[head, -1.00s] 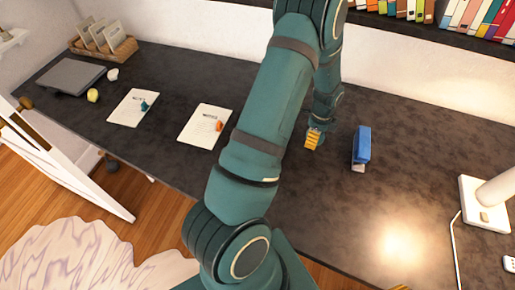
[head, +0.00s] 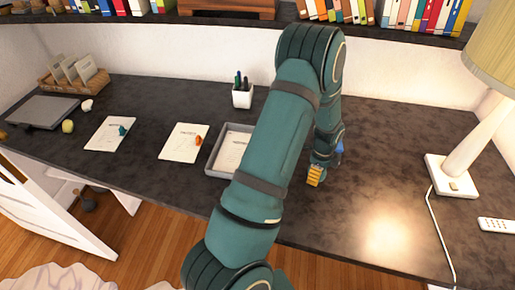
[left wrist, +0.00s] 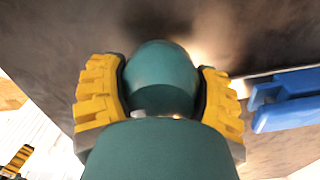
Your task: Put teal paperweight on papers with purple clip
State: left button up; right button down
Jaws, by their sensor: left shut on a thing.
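My left gripper (head: 315,175) is low over the right part of the desk, with its arm across the middle of the head view. In the left wrist view its yellow fingers (left wrist: 165,95) are closed on a smooth, rounded teal thing, seemingly the teal paperweight (left wrist: 162,75). The head view hides it. Another sheet (head: 180,150) bears an orange item (head: 198,140). A third paper (head: 233,150) lies in a grey tray, partly behind my arm. I see no purple clip. A yellow piece, possibly my right gripper (left wrist: 18,160), shows at the left wrist view's edge.
A blue stapler-like object (left wrist: 285,100) is beside my left gripper. The tray (head: 212,163) is left of my arm, with a pen cup (head: 242,96) behind it. A lamp (head: 452,175) and remote (head: 497,224) are at right. The desk's right-middle is mostly clear.

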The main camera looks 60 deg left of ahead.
aim_at(238, 149)
jog(key=l+z, duration=0.15)
jog(key=z, duration=0.3)
jog(key=l+z, duration=0.2)
jog(key=z, duration=0.3)
jog(key=u, duration=0.4)
jog(key=l+u, duration=0.15)
jog(key=u, duration=0.25)
jog(key=l+u, duration=0.1)
jog(key=u, duration=0.3)
jog(key=i+l+u, duration=0.1)
jog(key=u, duration=0.3)
jog(key=l+u, duration=0.1)
jog(key=u, duration=0.3)
jog(key=i+u, duration=0.4)
jog(key=i, duration=0.55)
